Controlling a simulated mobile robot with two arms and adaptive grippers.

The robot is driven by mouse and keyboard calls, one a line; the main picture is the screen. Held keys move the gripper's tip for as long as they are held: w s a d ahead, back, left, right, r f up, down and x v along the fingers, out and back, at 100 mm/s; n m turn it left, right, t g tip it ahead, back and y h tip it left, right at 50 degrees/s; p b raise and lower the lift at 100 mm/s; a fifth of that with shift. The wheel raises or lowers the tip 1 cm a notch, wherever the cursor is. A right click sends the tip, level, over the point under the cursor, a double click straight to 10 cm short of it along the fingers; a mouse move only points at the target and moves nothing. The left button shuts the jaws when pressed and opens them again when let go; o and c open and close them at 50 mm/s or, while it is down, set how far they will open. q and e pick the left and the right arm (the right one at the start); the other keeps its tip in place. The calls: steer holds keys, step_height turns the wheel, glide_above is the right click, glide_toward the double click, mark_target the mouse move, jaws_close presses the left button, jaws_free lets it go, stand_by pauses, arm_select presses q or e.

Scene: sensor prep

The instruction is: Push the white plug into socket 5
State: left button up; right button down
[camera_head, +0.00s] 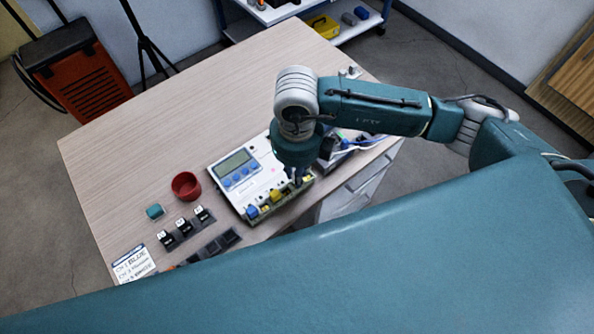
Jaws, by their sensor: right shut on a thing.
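A white meter box (237,172) with a grey display and blue buttons lies on the wooden table. A row of sockets runs along its front edge. A blue plug (252,212) and a yellow plug (275,195) sit in that row. My right gripper (298,181) points down over the right part of the row, its fingers shut. The white plug in its grip is hidden by the fingers and wrist, and I cannot tell how deep it sits. Socket numbers are too small to read. My left gripper is not in view.
A red bowl (186,186) and a teal block (155,211) stand left of the box. Black holders with white-labelled pieces (184,226) and a written card (133,264) lie at the front left. Dark items and cables (350,141) lie right of my wrist. The table's back left is clear.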

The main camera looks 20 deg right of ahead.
steer(key=shift+f+b, duration=0.75)
steer(key=shift+b, duration=0.65)
stand_by(2.4)
steer(key=c, duration=1.4)
jaws_free()
steer(key=shift+r, duration=0.1)
steer(key=shift+r+p, duration=2)
steer(key=shift+r, duration=1.5)
